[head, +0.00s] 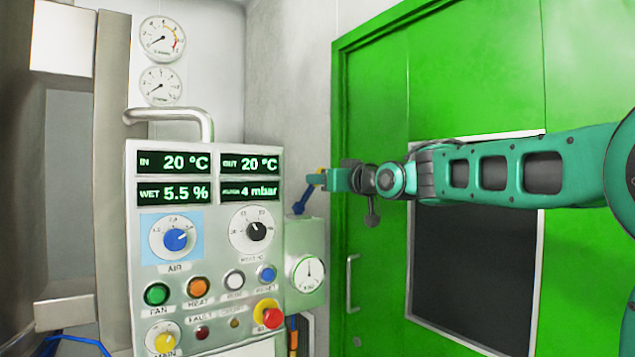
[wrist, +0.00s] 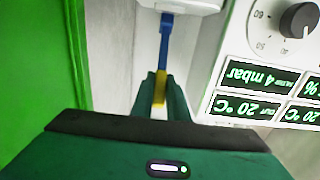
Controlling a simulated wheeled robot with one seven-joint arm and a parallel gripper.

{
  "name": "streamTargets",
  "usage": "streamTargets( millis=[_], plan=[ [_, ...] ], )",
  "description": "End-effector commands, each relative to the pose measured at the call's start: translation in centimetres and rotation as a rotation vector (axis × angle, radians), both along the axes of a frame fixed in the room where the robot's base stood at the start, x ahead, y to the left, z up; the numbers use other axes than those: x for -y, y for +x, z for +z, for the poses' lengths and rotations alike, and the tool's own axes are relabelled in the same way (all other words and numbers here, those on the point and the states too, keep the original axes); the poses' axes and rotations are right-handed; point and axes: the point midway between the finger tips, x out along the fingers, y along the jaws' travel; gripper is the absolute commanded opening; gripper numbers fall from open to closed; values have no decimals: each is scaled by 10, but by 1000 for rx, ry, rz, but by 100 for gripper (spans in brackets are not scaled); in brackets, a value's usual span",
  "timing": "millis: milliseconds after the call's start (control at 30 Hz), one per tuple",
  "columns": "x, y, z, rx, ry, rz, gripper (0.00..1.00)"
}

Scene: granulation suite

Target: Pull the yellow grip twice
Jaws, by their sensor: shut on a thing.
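The yellow grip (wrist: 160,92) is the end of a blue lever (wrist: 166,40). In the wrist view my gripper (wrist: 161,82) is shut on the yellow grip, with one finger on each side of it. In the head view the blue lever (head: 302,200) rises at a slant to the right from the top of a grey box (head: 306,235) with a small round dial. My gripper (head: 326,179) is at the lever's upper end, and only a sliver of the yellow grip (head: 319,172) shows there.
A control panel (head: 215,215) with displays, knobs and buttons stands just left of the lever, with a red mushroom button (head: 267,312) low on its right. A bent metal handle (head: 170,115) tops it. A green door (head: 375,120) with a dark window is behind my arm.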

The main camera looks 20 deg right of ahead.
Motion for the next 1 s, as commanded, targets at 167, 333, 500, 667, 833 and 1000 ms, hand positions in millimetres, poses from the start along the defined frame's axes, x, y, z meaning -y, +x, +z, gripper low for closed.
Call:
streamTargets(
  millis=[167,333,500,667,833,1000],
  plan=[
    [6,-7,-15,-9,0,-6,1],
    [6,-8,-16,-8,1,-7,2],
    [6,-8,-16,-8,1,-7,2],
    [7,-10,-21,-8,1,-7,2],
    [9,-16,-34,-9,-1,-8,1],
    [10,-19,-40,-8,1,-7,19]
  ],
)
